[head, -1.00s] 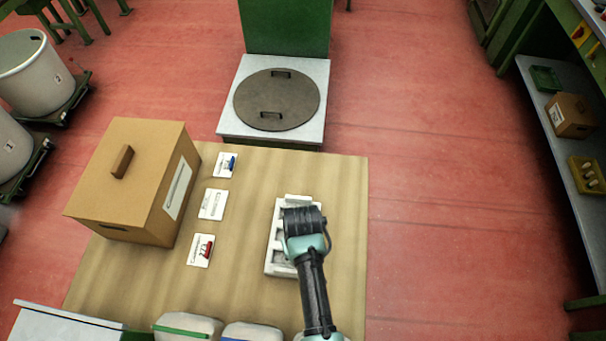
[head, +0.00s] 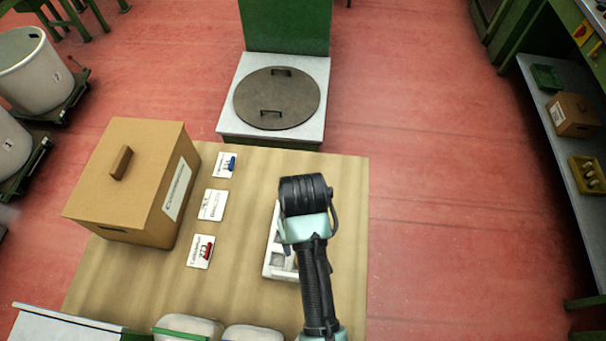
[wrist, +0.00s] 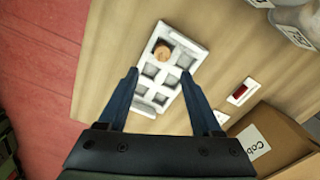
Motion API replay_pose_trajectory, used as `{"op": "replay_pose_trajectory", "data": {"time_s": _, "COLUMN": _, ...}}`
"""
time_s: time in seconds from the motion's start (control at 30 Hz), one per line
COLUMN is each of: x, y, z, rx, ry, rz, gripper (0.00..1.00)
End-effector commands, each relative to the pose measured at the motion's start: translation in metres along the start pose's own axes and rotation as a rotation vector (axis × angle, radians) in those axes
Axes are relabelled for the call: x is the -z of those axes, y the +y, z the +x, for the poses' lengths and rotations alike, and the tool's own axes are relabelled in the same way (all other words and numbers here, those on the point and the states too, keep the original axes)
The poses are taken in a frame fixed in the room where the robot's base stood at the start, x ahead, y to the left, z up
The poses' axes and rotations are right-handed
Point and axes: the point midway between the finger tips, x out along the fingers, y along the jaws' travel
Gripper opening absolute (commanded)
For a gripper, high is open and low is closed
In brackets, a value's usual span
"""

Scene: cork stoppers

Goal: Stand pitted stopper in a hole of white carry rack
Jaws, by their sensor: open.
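A white carry rack (wrist: 192,47) with several square holes lies on the table, and its left side also shows in the head view (head: 268,268). A tan cork stopper (wrist: 162,52) stands in a hole near the rack's far end in the wrist view. Its round top faces up; whether it is pitted is too small to tell. My gripper (wrist: 160,72) is open and empty above the rack, its fingers apart on either side of the picture's middle. In the head view my wrist hides the fingers, the stopper and much of the rack.
A cardboard box (head: 130,180) stands on the table's left. White cards (head: 212,204) lie between box and rack, one with a red item (head: 207,251), one with a blue item (head: 230,163). Pale containers (head: 190,326) line the near edge. The table's far right is clear.

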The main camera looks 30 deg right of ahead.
Motion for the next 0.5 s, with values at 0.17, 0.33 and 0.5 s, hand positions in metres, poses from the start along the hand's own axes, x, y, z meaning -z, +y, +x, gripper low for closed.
{"op": "replay_pose_trajectory", "data": {"time_s": 0.17, "x": 0.0, "y": 0.0, "z": -0.013, "rx": 0.0, "ry": 0.001, "rz": 0.0, "gripper": 0.66}}
{"op": "replay_pose_trajectory", "data": {"time_s": 0.33, "x": 0.0, "y": 0.0, "z": -0.015, "rx": 0.0, "ry": 0.0, "rz": 0.0, "gripper": 0.66}}
{"op": "replay_pose_trajectory", "data": {"time_s": 0.5, "x": 0.017, "y": -0.002, "z": -0.026, "rx": -0.008, "ry": 0.068, "rz": -0.007, "gripper": 0.66}}
